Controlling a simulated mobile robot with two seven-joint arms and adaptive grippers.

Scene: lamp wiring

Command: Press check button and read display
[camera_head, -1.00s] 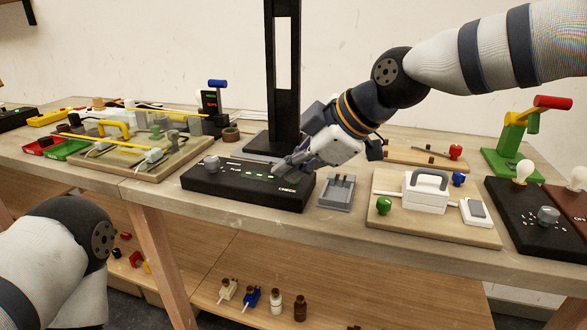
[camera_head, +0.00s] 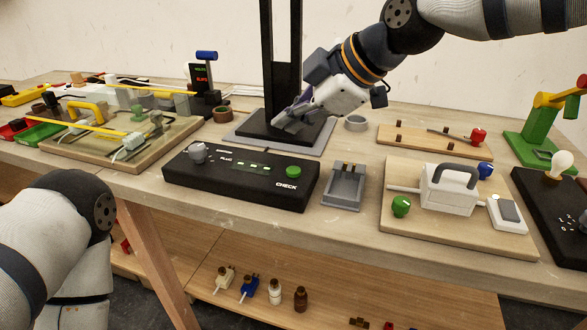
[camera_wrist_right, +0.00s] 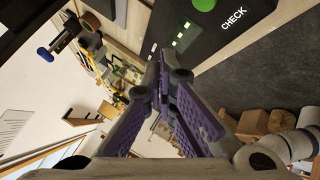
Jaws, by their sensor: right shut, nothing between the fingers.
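The check device is a long black box (camera_head: 235,182) on the table, with a grey knob (camera_head: 197,153) at its left end. Its green round check button (camera_head: 293,172) sits at the right end above the word CHECK. Small green lit segments (camera_head: 252,167) show in the middle, too small to read. In the right wrist view the box (camera_wrist_right: 215,60) and its green lights (camera_wrist_right: 182,40) show at the top. My right gripper (camera_head: 280,124) is shut and empty, behind and above the box, apart from the button. My left arm shows at lower left; its gripper is out of view.
A black post on a base (camera_head: 281,60) stands behind the box, close to my right gripper. A grey plug holder (camera_head: 344,186) is right of the box, then a wooden board (camera_head: 400,228) with a white box. A wire board (camera_head: 130,165) lies left.

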